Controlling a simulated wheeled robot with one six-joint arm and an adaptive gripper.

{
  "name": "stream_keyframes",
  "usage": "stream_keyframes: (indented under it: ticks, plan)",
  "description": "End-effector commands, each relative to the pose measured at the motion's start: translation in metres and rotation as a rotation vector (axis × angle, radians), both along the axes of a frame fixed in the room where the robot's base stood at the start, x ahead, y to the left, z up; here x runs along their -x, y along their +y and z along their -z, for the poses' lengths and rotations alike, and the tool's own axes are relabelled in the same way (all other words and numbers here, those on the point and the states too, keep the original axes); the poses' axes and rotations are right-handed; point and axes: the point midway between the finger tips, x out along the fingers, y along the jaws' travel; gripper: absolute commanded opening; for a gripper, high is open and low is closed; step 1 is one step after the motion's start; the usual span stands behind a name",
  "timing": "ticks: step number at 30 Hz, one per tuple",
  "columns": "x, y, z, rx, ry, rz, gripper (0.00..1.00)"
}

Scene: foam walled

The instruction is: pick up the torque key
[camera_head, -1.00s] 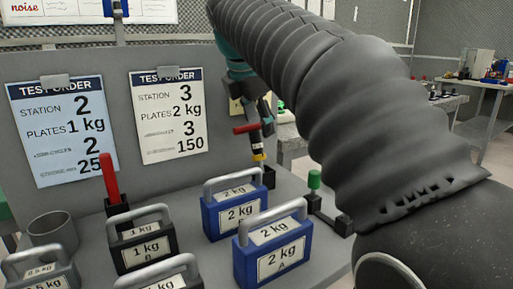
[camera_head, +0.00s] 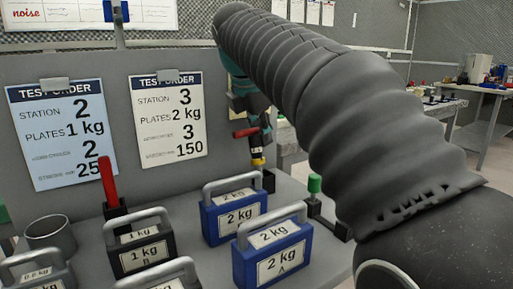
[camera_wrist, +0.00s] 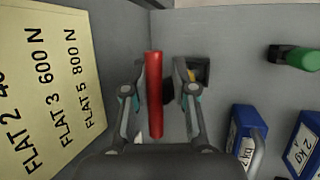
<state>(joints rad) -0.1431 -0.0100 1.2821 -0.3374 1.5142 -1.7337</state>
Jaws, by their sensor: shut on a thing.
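The torque key has a red crossbar (camera_head: 246,132) and a yellow band (camera_head: 257,161) near its lower end. It stands about upright at the back of the grey bench. My gripper (camera_head: 258,128) is around its upper part and shut on it. In the wrist view the red bar (camera_wrist: 154,95) runs lengthwise between the two fingers of my gripper (camera_wrist: 160,100). The yellow band shows there (camera_wrist: 191,75) beside a dark square holder (camera_wrist: 203,70). The holder (camera_head: 268,180) is just below the key in the head view; whether the tip is inside it is hidden.
A green-topped post (camera_head: 314,184) stands to the right. Another red handle (camera_head: 108,180) and a grey cup (camera_head: 50,232) are at left. An upright panel (camera_head: 230,85) is behind.

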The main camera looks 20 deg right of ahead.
Motion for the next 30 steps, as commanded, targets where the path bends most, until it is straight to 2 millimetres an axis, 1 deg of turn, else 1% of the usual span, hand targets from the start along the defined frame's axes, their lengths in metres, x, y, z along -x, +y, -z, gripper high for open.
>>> stream_keyframes:
  ticks: [6, 11, 17, 19, 22, 24, 30]
  plan:
    - [0.0, 0.001, 0.002, -0.004, 0.005, -0.001, 0.0]
    - [0.0, 0.002, -0.003, -0.004, 0.005, -0.001, 0.0]
    - [0.0, 0.001, -0.02, -0.003, 0.002, -0.001, 0.0]
    - [0.0, 0.001, -0.028, -0.003, 0.002, -0.001, 0.0]
    - [-0.001, 0.001, -0.047, -0.003, 0.002, -0.001, 0.0]
    - [0.006, -0.009, -0.047, -0.003, -0.001, 0.004, 0.0]
    - [0.025, -0.037, -0.066, -0.001, -0.001, 0.006, 0.0]
